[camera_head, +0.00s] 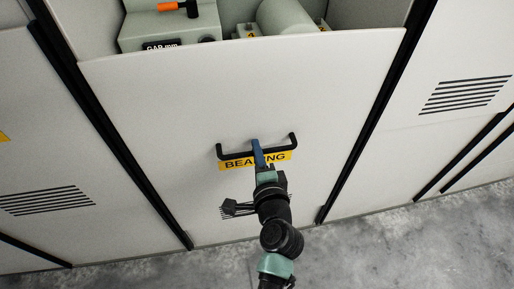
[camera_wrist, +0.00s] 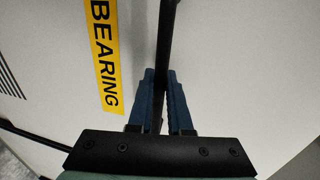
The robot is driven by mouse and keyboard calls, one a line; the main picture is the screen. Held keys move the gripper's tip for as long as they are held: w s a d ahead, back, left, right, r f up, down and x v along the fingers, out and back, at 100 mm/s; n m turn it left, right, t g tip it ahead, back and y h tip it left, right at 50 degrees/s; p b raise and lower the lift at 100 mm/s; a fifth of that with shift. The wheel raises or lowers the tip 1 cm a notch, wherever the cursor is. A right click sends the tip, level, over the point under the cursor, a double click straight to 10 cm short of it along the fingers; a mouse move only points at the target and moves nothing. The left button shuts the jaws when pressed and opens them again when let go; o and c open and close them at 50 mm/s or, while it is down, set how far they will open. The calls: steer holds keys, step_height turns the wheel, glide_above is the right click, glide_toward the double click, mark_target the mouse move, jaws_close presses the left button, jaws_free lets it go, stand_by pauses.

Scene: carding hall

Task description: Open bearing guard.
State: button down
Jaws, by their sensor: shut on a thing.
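The bearing guard (camera_head: 240,95) is a large pale panel between two black rails, with a yellow label (camera_head: 283,156) reading "BEARING". A black bar handle (camera_head: 284,143) is mounted across it, just above the label. My gripper (camera_head: 257,150) is at the middle of the handle, with its blue fingers shut on the bar. In the wrist view the handle (camera_wrist: 166,35) runs down between the two blue fingers (camera_wrist: 160,98), and the label (camera_wrist: 105,50) lies to their left. The gripper hides part of the label and a vent behind it.
Above the guard's top edge, an open recess shows a grey-green box (camera_head: 170,30) marked "GAP mm", an orange-and-black handle (camera_head: 178,6) and a pale cylinder (camera_head: 286,17). Vented panels (camera_head: 466,95) flank the guard. Bare concrete floor (camera_head: 420,245) lies in front.

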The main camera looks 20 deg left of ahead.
mark_target(254, 182)
step_height(254, 182, down, 19)
steer(key=b, duration=1.5)
steer(key=shift+f, duration=0.2)
steer(key=c, duration=0.8)
jaws_free()
steer(key=shift+r, duration=0.15)
steer(key=shift+c, duration=0.2)
steer(key=p+v, duration=0.1)
steer(key=v, duration=1.2)
steer(key=shift+p, duration=0.4)
